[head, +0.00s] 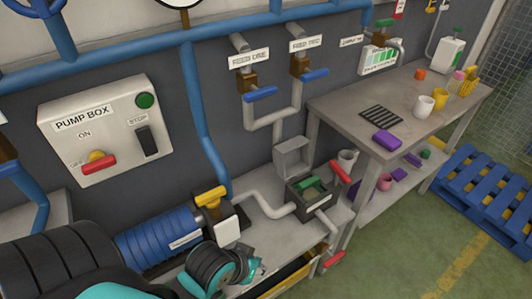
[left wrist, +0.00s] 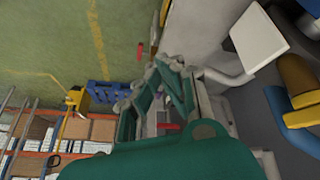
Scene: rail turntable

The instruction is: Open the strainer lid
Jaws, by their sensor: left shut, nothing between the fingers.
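The strainer is a dark open-topped box (head: 311,196) on the low grey bench in the head view. A green part (head: 307,183) shows in its opening. A grey square plate, which looks like its lid (head: 293,157), stands raised at the back edge of the box. My left gripper (head: 256,270) is in front and to the left of the strainer, apart from it, shut and empty. Its teal fingers fill the middle of the left wrist view (left wrist: 157,95), where I cannot clearly make out the strainer. My right gripper is not in view.
A yellow-handled valve (head: 211,197) and blue pump (head: 158,238) stand left of the strainer. Red handles (head: 340,173) are close on its right. The grey pipe (head: 265,203) runs into it. A table (head: 330,108) with cups and a blue pallet (head: 487,190) are farther right.

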